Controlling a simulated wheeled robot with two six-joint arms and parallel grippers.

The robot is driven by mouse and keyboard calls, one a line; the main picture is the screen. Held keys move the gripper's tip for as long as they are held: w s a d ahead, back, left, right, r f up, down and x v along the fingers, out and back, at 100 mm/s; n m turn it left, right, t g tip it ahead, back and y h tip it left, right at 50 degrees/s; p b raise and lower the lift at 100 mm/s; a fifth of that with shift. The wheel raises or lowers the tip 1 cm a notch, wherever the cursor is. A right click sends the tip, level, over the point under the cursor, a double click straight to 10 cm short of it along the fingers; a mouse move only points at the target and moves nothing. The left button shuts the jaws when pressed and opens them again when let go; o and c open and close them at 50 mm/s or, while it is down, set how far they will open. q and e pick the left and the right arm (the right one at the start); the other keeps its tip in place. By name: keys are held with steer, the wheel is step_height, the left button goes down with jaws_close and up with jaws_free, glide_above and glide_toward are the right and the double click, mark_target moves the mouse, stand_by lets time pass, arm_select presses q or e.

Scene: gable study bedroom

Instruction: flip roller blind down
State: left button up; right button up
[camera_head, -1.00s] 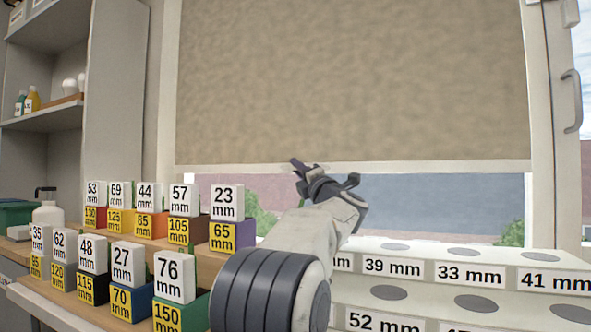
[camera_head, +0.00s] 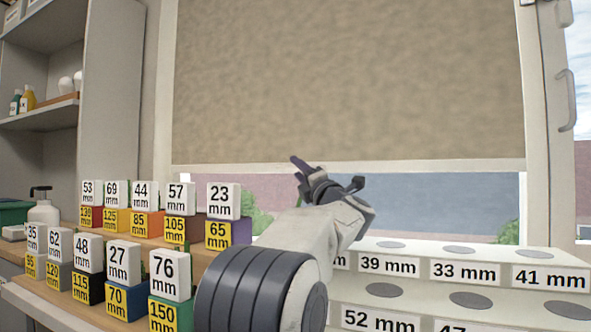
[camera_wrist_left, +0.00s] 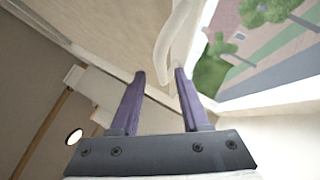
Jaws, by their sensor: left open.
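The brown roller blind (camera_head: 340,80) covers the upper part of the window, with its pale bottom bar (camera_head: 430,165) level above a strip of uncovered glass. My left gripper (camera_head: 328,172) is open in front of the window, around the height of the bottom bar. In the left wrist view, its purple fingers (camera_wrist_left: 159,76) are apart. A pale curved piece (camera_wrist_left: 168,48) lies beyond and between the fingertips there; I cannot tell whether they touch it. The blind's brown surface also shows at upper left (camera_wrist_left: 95,22). My right gripper is not in view.
A white stepped rack with round recesses and millimetre labels (camera_head: 450,268) stands below the window at right. Several labelled blocks (camera_head: 172,275) stand on wooden steps at left. Shelves with bottles (camera_head: 28,98) are at far left. A window handle (camera_head: 568,100) is at right.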

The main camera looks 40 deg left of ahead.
arm_select(q)
steer(key=v, duration=0.5)
steer(key=shift+r, duration=0.1)
